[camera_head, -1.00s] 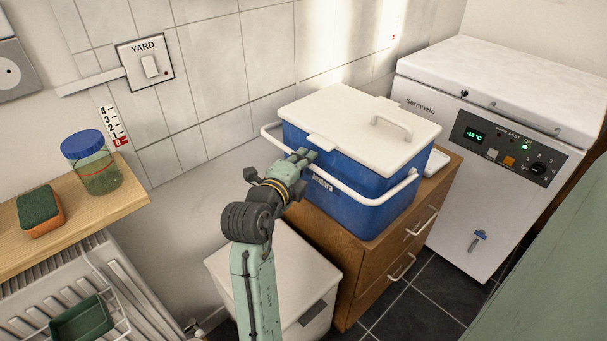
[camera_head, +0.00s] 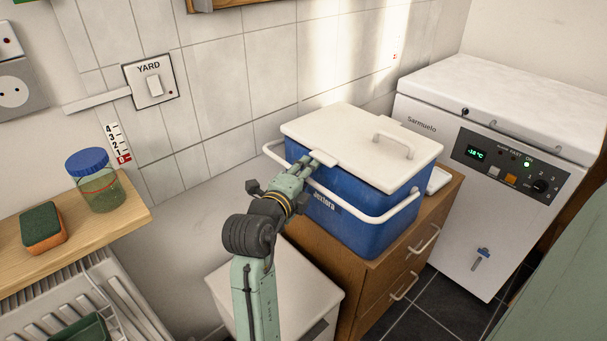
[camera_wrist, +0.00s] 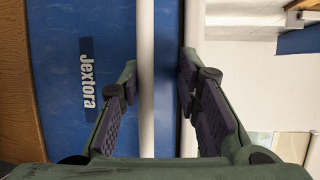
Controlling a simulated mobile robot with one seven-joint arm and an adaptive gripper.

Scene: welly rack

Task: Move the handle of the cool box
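The cool box (camera_head: 345,222) is blue with a white lid (camera_head: 350,130) and stands on a wooden drawer unit. Its white bar handle (camera_head: 372,216) runs low across the front, below the lid rim. My gripper (camera_head: 312,168) is at the front of the box, near the lid's front tab (camera_head: 323,158). In the wrist view my gripper (camera_wrist: 160,85) is open, with the handle bar (camera_wrist: 147,70) between its two fingers. Gaps show on both sides of the bar. The "Jextora" label shows on the blue wall (camera_wrist: 60,70). My fingers partly hide the handle in the head view.
The wooden drawer unit (camera_head: 384,290) has white pulls. A white freezer (camera_head: 455,215) stands to the right and a tiled wall (camera_head: 225,85) behind. A white lidded bin (camera_head: 298,290) stands below my arm. A shelf (camera_head: 75,235) at left holds a jar (camera_head: 97,190) and sponge (camera_head: 42,230).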

